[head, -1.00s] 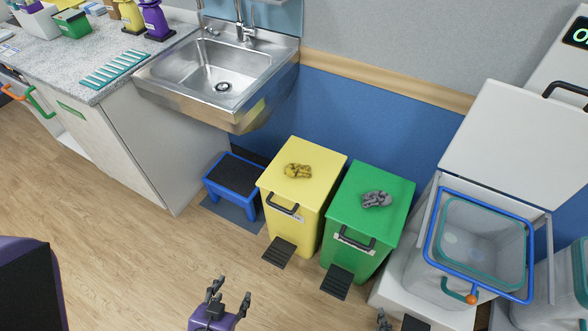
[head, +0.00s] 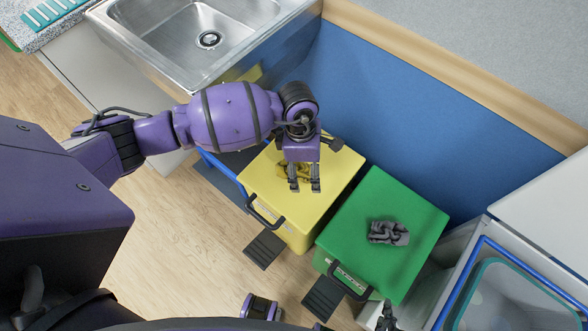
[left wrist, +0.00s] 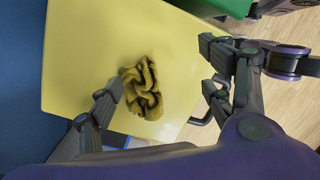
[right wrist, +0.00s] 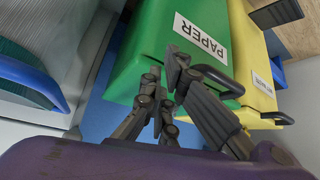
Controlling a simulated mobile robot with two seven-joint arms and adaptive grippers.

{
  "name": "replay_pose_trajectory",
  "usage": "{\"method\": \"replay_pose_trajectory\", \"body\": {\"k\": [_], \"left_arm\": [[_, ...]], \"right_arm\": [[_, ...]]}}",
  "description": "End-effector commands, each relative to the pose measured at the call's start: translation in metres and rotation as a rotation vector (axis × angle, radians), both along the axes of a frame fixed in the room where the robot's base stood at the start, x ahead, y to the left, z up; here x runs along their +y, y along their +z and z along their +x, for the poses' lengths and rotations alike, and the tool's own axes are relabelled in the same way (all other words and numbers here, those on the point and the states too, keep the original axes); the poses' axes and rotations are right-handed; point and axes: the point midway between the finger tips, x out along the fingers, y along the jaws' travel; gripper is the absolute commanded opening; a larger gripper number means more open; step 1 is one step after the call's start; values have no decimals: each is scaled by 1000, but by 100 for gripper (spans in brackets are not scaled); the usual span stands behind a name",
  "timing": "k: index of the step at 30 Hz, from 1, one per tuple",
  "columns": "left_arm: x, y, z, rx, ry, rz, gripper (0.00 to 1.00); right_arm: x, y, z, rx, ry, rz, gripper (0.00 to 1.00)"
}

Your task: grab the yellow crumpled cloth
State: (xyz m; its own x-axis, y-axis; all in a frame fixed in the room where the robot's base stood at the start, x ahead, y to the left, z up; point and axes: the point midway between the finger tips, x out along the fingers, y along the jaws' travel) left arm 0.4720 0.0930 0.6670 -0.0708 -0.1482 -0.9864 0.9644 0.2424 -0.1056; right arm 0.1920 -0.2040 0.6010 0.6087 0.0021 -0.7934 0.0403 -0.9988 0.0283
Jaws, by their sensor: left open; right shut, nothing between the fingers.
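The yellow crumpled cloth (left wrist: 142,87) lies on the lid of the yellow bin (left wrist: 80,60). In the head view the cloth (head: 290,168) is partly hidden behind my left gripper (head: 304,187). In the left wrist view the open fingers of my left gripper (left wrist: 163,93) are on either side of the cloth, apart from it. The gripper is above the lid. My right gripper (right wrist: 168,85) is shut and empty, low beside the front of the green bin (right wrist: 155,45). Only its tip shows at the bottom of the head view (head: 386,318).
A grey crumpled cloth (head: 388,233) lies on the green bin's lid. Black pedals (head: 264,250) stick out in front of the bins. A steel sink (head: 200,45) is behind left. An open bin with a blue rim (head: 470,275) stands at right.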

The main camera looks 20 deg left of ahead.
Motion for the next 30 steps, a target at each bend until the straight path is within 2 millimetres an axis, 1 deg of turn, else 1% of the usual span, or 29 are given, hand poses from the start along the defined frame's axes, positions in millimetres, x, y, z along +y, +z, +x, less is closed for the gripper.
{"method": "replay_pose_trajectory", "body": {"k": [1,3,6,14,18,21,24,30], "left_arm": [[15,1,14,-31,-22,62,74],[29,4,26,-59,-38,119,74],[36,-1,31,-71,-46,152,74],[35,-30,30,-72,-45,150,74],[33,-52,27,-72,-43,148,74],[33,-65,28,-72,-43,148,74],[33,-70,28,-74,-44,148,74],[33,-70,28,-74,-45,147,74]], "right_arm": [[-1,-3,-3,6,-1,-2,0],[-2,-5,-6,11,-2,-4,0],[-4,-6,-10,17,-3,-7,0],[-4,-4,-7,10,-1,-8,0],[-3,-2,-2,2,1,-7,0],[-3,-4,-1,0,2,-6,0],[-3,-4,1,-3,3,-6,0],[-2,-4,2,-4,4,-6,0]]}}
